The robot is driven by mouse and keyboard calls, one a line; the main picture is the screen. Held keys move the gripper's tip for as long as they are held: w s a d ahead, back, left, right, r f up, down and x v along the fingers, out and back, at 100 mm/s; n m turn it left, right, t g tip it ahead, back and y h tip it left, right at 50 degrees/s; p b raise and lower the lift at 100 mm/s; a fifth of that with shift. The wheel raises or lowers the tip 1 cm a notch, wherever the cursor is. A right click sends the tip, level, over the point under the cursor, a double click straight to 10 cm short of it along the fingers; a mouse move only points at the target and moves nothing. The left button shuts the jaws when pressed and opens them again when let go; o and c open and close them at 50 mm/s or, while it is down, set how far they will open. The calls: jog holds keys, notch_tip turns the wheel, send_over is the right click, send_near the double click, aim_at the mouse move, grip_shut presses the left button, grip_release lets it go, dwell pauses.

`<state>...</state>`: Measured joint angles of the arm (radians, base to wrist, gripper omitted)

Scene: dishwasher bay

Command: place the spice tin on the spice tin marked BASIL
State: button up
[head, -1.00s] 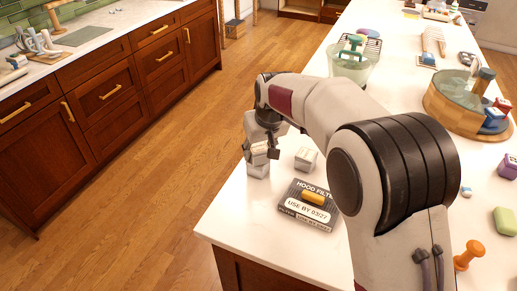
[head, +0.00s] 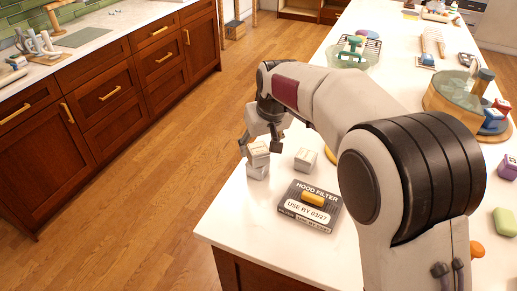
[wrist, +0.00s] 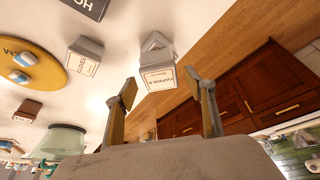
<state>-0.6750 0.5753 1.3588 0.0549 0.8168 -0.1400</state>
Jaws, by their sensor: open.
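A pale grey spice tin (head: 257,152) sits on top of another pale tin (head: 257,171) near the counter's left edge. The upper tin is turned relative to the lower one. In the wrist view the upper tin (wrist: 159,77) has a label that seems to read PAPRIKA, and the lower tin (wrist: 155,42) shows behind it. The lower tin's label is not readable. My gripper (head: 260,144) is open above the stack. In the wrist view its fingers (wrist: 160,86) stand apart on either side of the upper tin, with no visible contact.
Another pale tin (head: 305,159) stands close to the right of the stack; it shows in the wrist view (wrist: 83,57), its label hard to read. A dark hood filter box (head: 308,207) with a yellow item lies in front. The counter edge drops to the floor at left.

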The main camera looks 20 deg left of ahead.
jog(key=v, duration=0.8)
jog(key=shift+r, duration=0.25)
jog(key=shift+s+d, duration=0.1)
dwell(0.4)
jog(key=s+d+r+m+t+h, duration=0.1)
jog(key=s+d+r+m, duration=0.2)
jog(key=d, duration=0.9)
jog(key=s+d+r+m, duration=0.1)
jog(key=s+d+r, duration=0.35)
jog(key=d, duration=0.75)
jog(key=s+d+f+m+h, duration=0.1)
jog(key=s+d+f+m, duration=0.1)
jog(key=s+d, duration=0.6)
jog(key=s+d+f+m+t+h, duration=0.1)
jog(key=s+d+f+m, duration=0.2)
jog(key=s+d+f, duration=0.2)
jog(key=s+d, duration=0.3)
jog(key=s, duration=0.4)
jog(key=shift+d+f, duration=0.35)
